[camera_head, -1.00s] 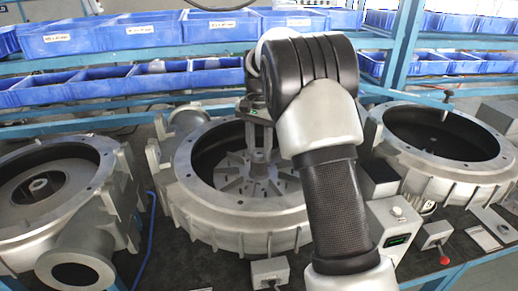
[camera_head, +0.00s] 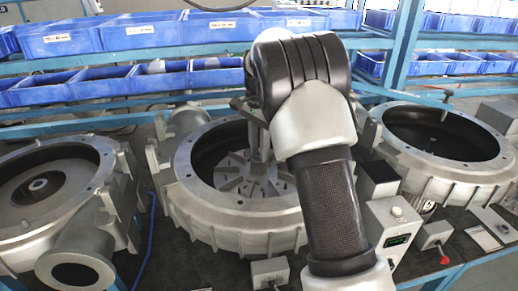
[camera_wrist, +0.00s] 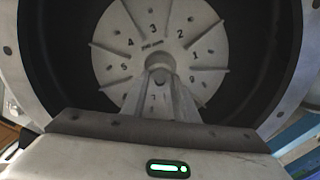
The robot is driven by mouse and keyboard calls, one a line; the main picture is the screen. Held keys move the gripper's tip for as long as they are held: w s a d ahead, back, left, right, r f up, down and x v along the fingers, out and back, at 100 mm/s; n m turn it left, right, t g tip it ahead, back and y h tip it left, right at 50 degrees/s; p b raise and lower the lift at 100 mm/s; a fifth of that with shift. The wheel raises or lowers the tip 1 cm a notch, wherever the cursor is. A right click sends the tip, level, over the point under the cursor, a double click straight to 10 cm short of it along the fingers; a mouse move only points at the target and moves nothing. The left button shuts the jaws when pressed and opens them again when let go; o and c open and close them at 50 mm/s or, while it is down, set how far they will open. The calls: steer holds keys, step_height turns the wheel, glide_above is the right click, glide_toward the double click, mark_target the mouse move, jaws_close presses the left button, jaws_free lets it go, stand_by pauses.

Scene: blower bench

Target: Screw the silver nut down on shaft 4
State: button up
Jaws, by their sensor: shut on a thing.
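My gripper (camera_wrist: 160,80) reaches down into the middle blower housing (camera_head: 178,160). In the wrist view its two fingers are shut on a small round silver piece, the silver nut (camera_wrist: 160,62), at the hub of a numbered grey impeller disc (camera_wrist: 118,62). The fingers hide part of the nut and the lower part of the disc. I cannot tell how far down the shaft the nut sits. In the head view the impeller (camera_head: 228,181) lies inside the housing; the nut is hidden, and my gripper (camera_head: 259,160) is partly covered by my arm.
An open housing (camera_head: 70,225) stands at the left, another (camera_head: 440,180) at the right. Control boxes (camera_head: 392,222) stand at front right, a small box (camera_head: 270,272) in front. Blue bins (camera_head: 120,85) line the shelves behind.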

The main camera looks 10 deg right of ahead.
steer(key=m, duration=0.4)
jaws_close()
steer(key=m, duration=0.5)
steer(key=shift+m, duration=0.4)
steer(key=m, duration=0.9)
steer(key=shift+f, duration=0.1)
steer(key=o, duration=0.8)
jaws_free()
